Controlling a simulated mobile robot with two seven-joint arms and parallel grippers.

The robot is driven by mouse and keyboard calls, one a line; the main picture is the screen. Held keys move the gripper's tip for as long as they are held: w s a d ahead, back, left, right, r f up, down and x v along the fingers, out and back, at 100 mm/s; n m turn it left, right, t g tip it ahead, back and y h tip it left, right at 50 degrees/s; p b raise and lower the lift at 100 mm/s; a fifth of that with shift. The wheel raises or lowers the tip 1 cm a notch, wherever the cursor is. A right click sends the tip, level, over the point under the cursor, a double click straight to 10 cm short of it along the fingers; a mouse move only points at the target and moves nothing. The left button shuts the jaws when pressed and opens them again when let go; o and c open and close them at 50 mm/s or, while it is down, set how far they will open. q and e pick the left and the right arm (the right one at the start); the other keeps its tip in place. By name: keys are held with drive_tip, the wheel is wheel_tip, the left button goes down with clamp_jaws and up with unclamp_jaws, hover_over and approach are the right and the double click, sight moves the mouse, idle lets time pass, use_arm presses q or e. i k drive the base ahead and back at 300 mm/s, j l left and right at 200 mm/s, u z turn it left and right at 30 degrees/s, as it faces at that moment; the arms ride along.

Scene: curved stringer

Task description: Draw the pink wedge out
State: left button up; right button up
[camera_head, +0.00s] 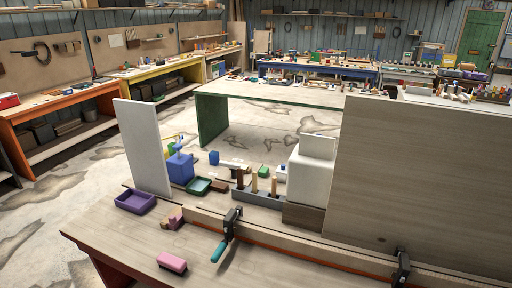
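Two pinkish pieces lie on the near wooden workbench (130,228). A pink block (172,262) lies flat near the front left, apart from other things. A smaller dusty-pink piece (175,218) with an uneven outline sits at the left end of a long wooden strip (270,238), close to or touching it. I cannot tell for sure which one is the wedge. A clamp with a teal handle (228,235) and a second dark clamp (401,268) are on the strip. Neither of my grippers shows.
A purple tray (135,201), green tray (197,187) and blue container (180,168) stand at the left. A white upright panel (142,148), a tool rack (258,197), a white box (308,178) and a large wooden panel (430,180) stand behind the strip. The front-left bench top is mostly clear.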

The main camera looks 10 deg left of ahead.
sight(174, 222)
drive_tip(key=u, duration=0.95)
